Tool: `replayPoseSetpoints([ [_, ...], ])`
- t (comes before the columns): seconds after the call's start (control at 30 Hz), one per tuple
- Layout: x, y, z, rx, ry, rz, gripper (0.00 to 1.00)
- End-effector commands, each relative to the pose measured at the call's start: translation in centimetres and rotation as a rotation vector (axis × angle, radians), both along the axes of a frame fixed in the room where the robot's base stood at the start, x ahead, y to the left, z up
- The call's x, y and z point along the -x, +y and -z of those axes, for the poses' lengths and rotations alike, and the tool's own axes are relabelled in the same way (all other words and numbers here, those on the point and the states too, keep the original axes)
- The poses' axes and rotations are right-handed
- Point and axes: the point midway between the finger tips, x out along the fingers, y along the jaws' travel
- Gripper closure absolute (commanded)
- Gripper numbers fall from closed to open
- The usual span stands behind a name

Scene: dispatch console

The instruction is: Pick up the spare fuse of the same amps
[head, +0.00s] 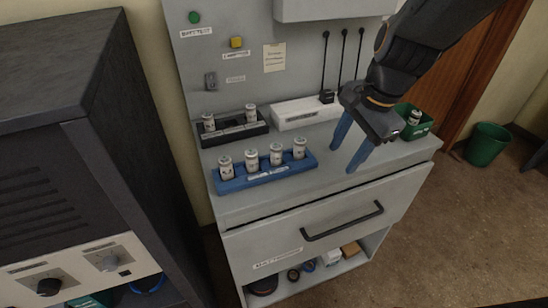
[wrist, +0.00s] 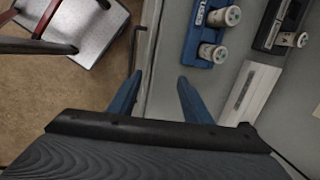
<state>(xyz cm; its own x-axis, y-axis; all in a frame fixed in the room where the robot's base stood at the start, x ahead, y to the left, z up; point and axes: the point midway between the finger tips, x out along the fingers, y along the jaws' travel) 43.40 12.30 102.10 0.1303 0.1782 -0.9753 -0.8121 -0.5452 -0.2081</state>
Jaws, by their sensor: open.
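Another fuse (head: 414,117) is in a green bin (head: 415,123) at the right. The amp markings are too small to read. My gripper (head: 350,152) is open and empty, to the right of the blue rack. The wrist view shows part of the blue rack (wrist: 190,40) beyond my fingers (wrist: 158,90).
A white box (head: 300,113) with black antennas stands behind, against the panel. The panel carries a green button (head: 194,17), a yellow button (head: 236,42) and a switch (head: 210,81). A drawer handle (head: 342,220) juts from the front. The top's front right is clear.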

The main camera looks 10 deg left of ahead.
Motion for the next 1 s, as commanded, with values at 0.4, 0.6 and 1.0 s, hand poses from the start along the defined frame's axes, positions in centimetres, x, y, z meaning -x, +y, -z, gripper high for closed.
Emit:
replayPoseSetpoints([
  [0.4,-2.2,12.7,-3.2,-0.261,0.237,0.714,0.55],
  [0.6,-2.2,14.2,-2.8,-0.282,0.273,0.786,0.55],
  [1.0,-2.5,15.2,1.8,-0.279,0.272,0.786,0.55],
])
